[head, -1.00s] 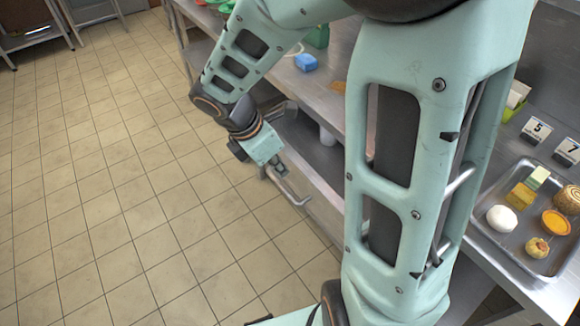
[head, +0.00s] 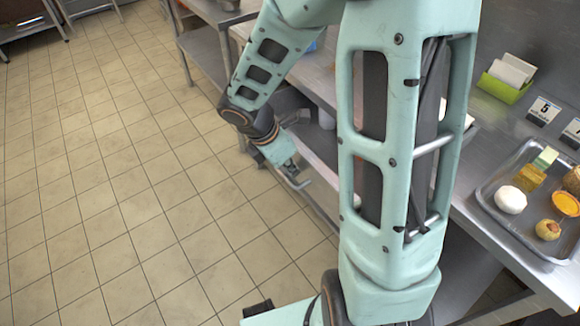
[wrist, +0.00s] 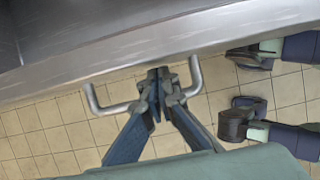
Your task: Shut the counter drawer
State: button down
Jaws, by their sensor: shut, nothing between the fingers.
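The counter drawer shows in the wrist view as a broad steel front (wrist: 215,32) across the top. Its bent bar handle (wrist: 112,109) stands out from the lower part of that front. My gripper (wrist: 159,76) has its fingers together at the middle of the handle, overlapping the bar in the picture, with nothing held between them. I cannot tell whether they touch the bar or the front.
The steel counter (head: 470,225) runs along the right, with a food tray (head: 510,232), number cards (head: 543,110) and a green holder (head: 505,88) on it. Open tiled floor (head: 120,190) lies to the left. A steel table (head: 200,45) stands farther back.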

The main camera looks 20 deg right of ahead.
jog(key=p, duration=0.5)
send_over(335, 158)
jog(key=shift+a+r, duration=0.1)
jog(key=shift+a, duration=0.05)
jog(key=shift+b, duration=0.3)
jog(key=shift+r, duration=0.1)
